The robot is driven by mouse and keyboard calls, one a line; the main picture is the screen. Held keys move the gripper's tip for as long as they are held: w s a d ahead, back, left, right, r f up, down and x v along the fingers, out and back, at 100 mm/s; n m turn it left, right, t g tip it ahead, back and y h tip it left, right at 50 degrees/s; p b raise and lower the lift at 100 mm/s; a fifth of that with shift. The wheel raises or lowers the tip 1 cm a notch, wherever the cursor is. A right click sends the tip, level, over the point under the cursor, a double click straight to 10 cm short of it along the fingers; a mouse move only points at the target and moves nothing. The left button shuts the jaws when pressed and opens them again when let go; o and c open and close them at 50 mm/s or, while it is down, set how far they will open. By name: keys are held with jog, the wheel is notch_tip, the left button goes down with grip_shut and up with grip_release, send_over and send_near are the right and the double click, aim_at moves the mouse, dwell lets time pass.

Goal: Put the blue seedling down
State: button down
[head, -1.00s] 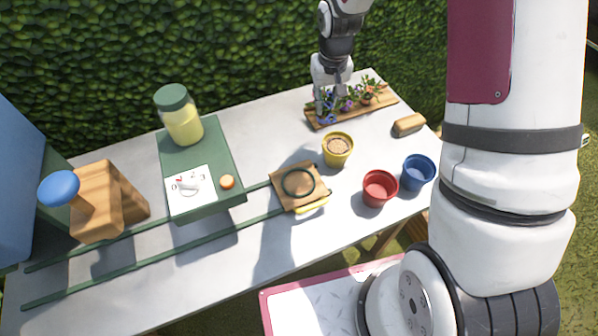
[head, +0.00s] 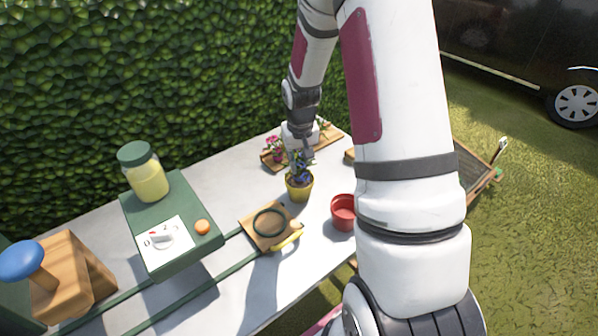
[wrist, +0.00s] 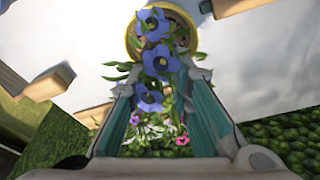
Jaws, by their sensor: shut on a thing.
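The blue seedling (head: 299,168) has blue flowers and green leaves and stands upright at the mouth of the yellow pot (head: 299,191). My gripper (head: 301,152) is above the pot, shut on the seedling from above. In the wrist view, the blue flowers (wrist: 157,60) show between the fingers of my gripper (wrist: 161,82), with the rim of the yellow pot (wrist: 133,43) beyond them. The flowers and leaves cover most of the pot's mouth, so I cannot tell whether the roots touch the soil.
A wooden tray (head: 268,160) with other flowers is behind. A red pot (head: 343,212) stands at right, partly behind my arm. A wooden plate with a dark ring (head: 270,224) is at front left. A green stand (head: 187,256) bears a jar (head: 146,174).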

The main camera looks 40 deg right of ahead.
aim_at(299, 171)
jog(key=shift+f, duration=1.85)
jog(key=shift+f, duration=0.15)
jog(key=c, duration=1.5)
grip_release()
jog(key=shift+o, duration=0.2)
